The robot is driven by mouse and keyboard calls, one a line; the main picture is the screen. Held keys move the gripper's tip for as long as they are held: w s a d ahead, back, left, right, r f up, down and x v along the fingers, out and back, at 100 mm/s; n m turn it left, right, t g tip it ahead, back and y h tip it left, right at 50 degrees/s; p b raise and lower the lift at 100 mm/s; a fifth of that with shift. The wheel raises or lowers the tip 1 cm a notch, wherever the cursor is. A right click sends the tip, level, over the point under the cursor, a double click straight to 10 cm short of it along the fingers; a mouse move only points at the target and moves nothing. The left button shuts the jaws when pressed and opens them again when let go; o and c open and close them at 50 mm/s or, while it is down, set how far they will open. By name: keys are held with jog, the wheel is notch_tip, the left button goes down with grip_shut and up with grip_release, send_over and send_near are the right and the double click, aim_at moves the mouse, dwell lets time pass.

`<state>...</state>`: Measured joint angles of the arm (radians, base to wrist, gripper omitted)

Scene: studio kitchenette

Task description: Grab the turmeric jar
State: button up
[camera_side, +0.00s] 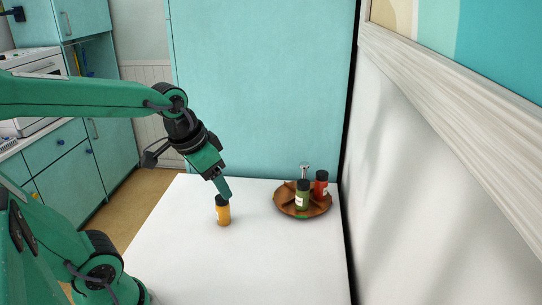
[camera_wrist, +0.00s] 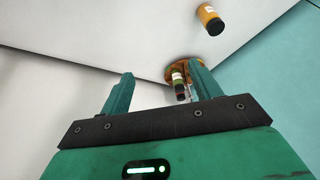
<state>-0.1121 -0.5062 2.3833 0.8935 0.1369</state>
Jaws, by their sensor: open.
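The turmeric jar (camera_side: 223,212), orange-yellow with a dark lid and a pale label, stands upright on the white table. In the wrist view it (camera_wrist: 209,19) shows at the top right, beyond and outside the fingers. My gripper (camera_side: 226,190) points down and overlaps the top of the jar in the side view. In the wrist view my gripper (camera_wrist: 159,70) has its two green fingers spread with nothing held between them. The jar and fingers look apart there; the exact gap is hard to judge.
A round brown divided tray (camera_side: 289,209) sits to the right of the jar. It holds a green jar (camera_side: 302,200), a red jar (camera_side: 321,188) and a metal-topped item (camera_side: 305,171). A white wall (camera_side: 410,220) borders the table's right. The front of the table is clear.

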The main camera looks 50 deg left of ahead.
jog(key=w+a+f+g, duration=0.2)
jog(key=w+a+f, duration=0.3)
jog(key=w+a, duration=0.15)
jog(key=m+g, duration=0.1)
jog(key=g, duration=0.1)
send_over(223, 204)
jog(key=a, duration=0.2)
jog(key=shift+h, duration=0.3)
jog(key=f, duration=0.7)
jog(key=shift+w+d+f, duration=0.15)
jog(key=shift+w+f, duration=0.05)
jog(key=shift+w, duration=0.1)
jog(key=shift+f, duration=3.9)
jog(key=c, duration=1.1)
jog(key=shift+w+r, duration=0.1)
jog(key=shift+r, duration=0.05)
